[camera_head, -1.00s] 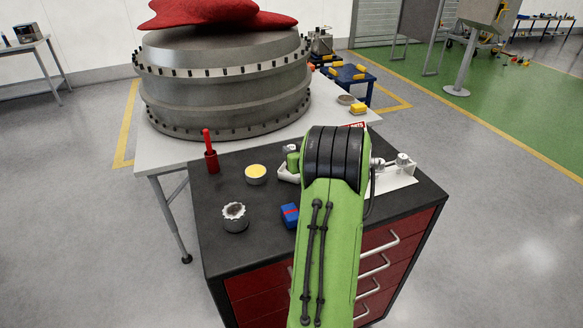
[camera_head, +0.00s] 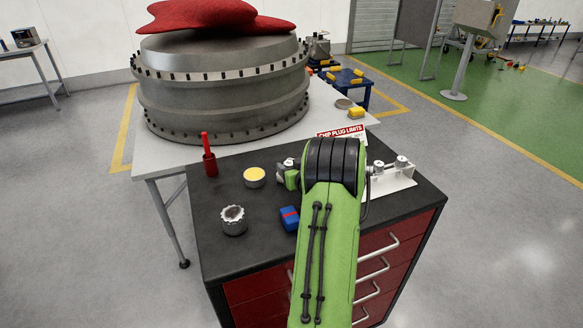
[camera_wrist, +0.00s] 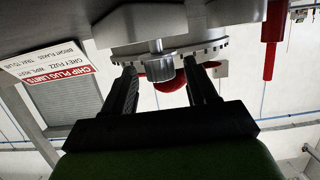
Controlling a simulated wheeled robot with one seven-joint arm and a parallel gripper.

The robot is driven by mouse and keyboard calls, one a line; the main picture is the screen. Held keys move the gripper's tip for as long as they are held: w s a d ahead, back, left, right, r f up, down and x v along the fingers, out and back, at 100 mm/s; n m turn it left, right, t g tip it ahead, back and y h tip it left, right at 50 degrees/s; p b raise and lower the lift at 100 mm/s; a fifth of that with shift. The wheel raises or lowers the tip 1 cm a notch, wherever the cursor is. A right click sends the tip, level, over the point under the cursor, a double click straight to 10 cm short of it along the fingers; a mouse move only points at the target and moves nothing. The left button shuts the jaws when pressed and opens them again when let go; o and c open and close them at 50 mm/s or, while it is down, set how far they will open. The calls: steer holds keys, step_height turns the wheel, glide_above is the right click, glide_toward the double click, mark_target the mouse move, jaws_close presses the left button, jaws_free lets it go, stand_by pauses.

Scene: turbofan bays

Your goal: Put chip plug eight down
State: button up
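My gripper (camera_wrist: 162,72) shows in the wrist view with its two dark fingers apart. A silver plug (camera_wrist: 160,66) with a wider collar appears between the fingertips, with gaps on both sides. I cannot read a number on it, so I cannot tell if it is chip plug eight. In the head view my arm hides the fingers and this plug. A pale rack (camera_head: 398,181) with silver plugs (camera_head: 401,162) on it stands on the dark bench top, partly behind my wrist. The chip plug limits sign (camera_head: 341,132) stands behind; it also shows upside down in the wrist view (camera_wrist: 58,62).
On the bench (camera_head: 262,243) stand a red pot with a handle (camera_head: 209,163), a yellow-filled tin (camera_head: 254,177), a toothed metal cup (camera_head: 233,219) and a blue-and-red block (camera_head: 289,218). The large engine casing (camera_head: 222,88) stands on the pale table behind.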

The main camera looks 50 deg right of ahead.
steer(key=shift+r, duration=0.15)
steer(key=shift+s+a+r, duration=0.1)
steer(key=shift+s+r, duration=0.05)
steer(key=shift+s, duration=0.15)
steer(key=b+v, duration=0.3)
steer(key=v, duration=0.8)
steer(key=w+a+r+n+g+y, duration=0.1)
steer(key=w+a+n+y, duration=0.25)
steer(key=a, duration=1.05)
steer(key=w+a+r+n+g+y, duration=0.25)
steer(key=a+y, duration=0.25)
steer(key=a, duration=0.8)
steer(key=s+a+g, duration=0.1)
steer(key=s+a, duration=0.4)
steer(key=s, duration=0.3)
steer(key=s+a+g, duration=0.2)
steer(key=s+a, duration=0.3)
steer(key=s, duration=0.3)
steer(key=shift+s+a+f+h, duration=0.15)
steer(key=shift+s+a+h, duration=0.1)
steer(key=shift+s+h, duration=0.2)
steer(key=shift+g, duration=0.25)
